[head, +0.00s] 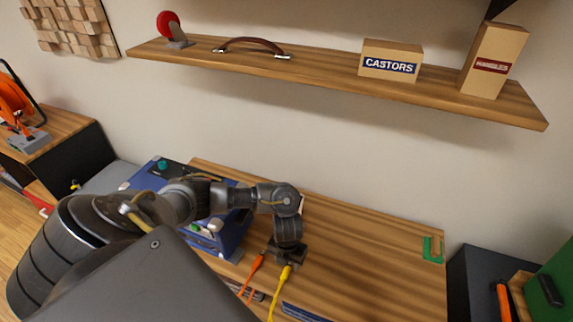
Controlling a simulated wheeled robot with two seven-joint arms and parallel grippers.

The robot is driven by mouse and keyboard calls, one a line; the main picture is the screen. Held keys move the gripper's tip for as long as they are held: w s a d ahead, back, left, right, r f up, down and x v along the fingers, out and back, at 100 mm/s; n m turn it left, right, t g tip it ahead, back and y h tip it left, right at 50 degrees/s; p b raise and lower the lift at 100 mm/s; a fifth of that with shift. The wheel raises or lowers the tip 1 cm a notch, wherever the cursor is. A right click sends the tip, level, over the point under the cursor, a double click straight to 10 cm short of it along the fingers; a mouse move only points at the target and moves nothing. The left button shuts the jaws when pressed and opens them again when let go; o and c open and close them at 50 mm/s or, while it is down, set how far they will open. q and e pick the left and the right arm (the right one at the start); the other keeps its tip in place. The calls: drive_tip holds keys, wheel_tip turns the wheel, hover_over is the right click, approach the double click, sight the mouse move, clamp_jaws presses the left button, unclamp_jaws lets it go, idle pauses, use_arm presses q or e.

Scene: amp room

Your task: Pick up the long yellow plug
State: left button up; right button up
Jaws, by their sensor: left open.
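A yellow plug (284,275) with a yellow cable lies at the front of the wooden bench, low in the middle of the head view. My left gripper (287,254) is directly over its far end, pointing down, and is open. The dark fingers hide that end of the plug, and I cannot tell whether they are around it or just above it. An orange plug (257,263) with an orange cable lies just left of the yellow one, close to the fingers. My right gripper is not in view.
A blue amp-like box (232,233) stands left of the gripper, partly hidden by my arm. The wooden bench top (365,255) is clear to the right, up to a green bracket (433,249). A shelf (325,76) with boxes hangs above on the wall.

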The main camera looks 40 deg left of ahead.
sight(286, 271)
use_arm(q)
drive_tip(key=shift+f, duration=0.85)
drive_tip(key=f, duration=0.4)
drive_tip(key=shift+a+f, duration=0.2)
drive_tip(key=shift+f, duration=0.05)
clamp_jaws()
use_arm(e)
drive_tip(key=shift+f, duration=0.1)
use_arm(q)
drive_tip(key=shift+r, duration=0.15)
